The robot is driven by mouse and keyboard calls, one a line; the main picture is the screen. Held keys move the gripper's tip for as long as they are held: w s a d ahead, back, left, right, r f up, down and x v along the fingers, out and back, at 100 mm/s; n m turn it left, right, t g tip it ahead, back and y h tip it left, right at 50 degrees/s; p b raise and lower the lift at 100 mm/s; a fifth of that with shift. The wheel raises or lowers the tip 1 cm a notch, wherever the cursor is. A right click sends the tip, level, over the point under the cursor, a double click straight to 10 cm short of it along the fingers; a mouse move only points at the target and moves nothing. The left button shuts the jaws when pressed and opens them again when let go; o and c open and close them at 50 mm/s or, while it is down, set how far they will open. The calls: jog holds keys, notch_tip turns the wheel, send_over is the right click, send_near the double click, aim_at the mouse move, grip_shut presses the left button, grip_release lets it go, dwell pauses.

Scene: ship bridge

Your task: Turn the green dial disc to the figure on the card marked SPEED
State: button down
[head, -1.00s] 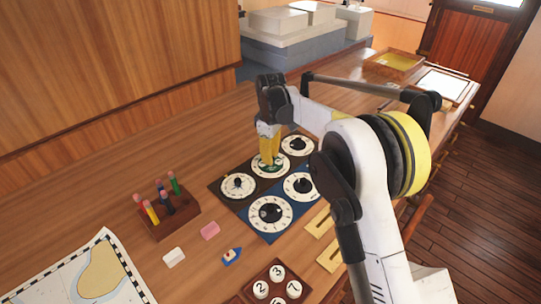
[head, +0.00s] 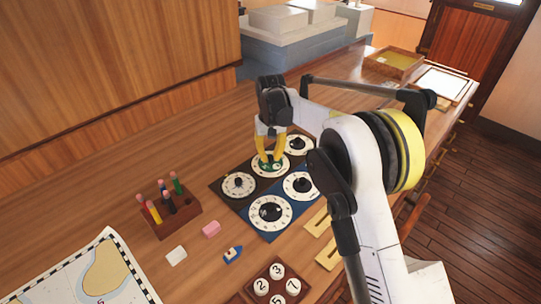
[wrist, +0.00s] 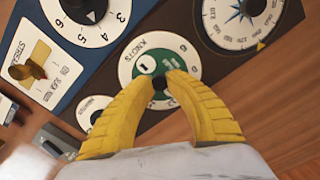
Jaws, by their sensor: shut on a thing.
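The green dial disc (head: 256,164) sits in a white figured ring on a dark panel. My gripper (head: 270,164) reaches down onto this dial. In the wrist view its yellow fingers (wrist: 160,84) are shut on the black centre knob (wrist: 160,82), and they cover the lower part of the disc.
Other dials with black knobs surround it: left (head: 238,185), back right (head: 298,145), right (head: 300,185) and front (head: 270,212). A pencil block (head: 172,216), pink eraser (head: 211,229), toy boat (head: 232,254) and number-peg tray (head: 270,284) lie nearby. Yellow cards (head: 328,255) lie at right.

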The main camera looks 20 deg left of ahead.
aim_at(271, 157)
jog(key=shift+m, duration=1.1)
jog(key=c, duration=1.3)
grip_release()
jog(key=shift+o, duration=0.2)
notch_tip(271, 157, up, 12)
